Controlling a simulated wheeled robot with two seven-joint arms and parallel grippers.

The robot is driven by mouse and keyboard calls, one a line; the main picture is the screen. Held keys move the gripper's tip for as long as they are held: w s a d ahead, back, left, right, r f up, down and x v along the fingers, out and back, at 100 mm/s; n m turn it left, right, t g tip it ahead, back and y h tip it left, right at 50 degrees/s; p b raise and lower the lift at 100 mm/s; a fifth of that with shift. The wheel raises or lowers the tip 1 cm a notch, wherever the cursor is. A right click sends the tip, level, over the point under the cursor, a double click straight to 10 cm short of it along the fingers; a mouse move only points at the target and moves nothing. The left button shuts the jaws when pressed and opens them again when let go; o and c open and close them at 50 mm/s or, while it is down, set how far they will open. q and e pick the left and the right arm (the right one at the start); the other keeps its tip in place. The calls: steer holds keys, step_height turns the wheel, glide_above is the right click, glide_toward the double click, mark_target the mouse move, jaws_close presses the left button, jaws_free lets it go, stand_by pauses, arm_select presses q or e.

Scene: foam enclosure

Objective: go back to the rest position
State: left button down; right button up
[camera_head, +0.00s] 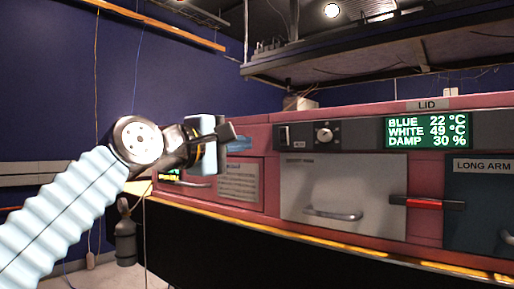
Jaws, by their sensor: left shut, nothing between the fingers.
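My left gripper (228,133) is at the end of my left arm, which comes in from the lower left with a pale ribbed sleeve. The gripper is raised in front of the left part of the pink enclosure (257,136). It is shut and nothing shows between its fingers. I cannot tell whether it touches the enclosure front. My right gripper is not in view.
The enclosure front has a grey door with a handle (333,214), a red-and-black latch (426,203), a LONG ARM door (480,190) and a green display (428,131). A dark cylinder (125,240) hangs at left. A shelf (370,52) overhangs above.

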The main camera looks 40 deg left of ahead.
arm_select(q)
steer(key=shift+s, duration=0.75)
steer(key=shift+a, duration=0.1)
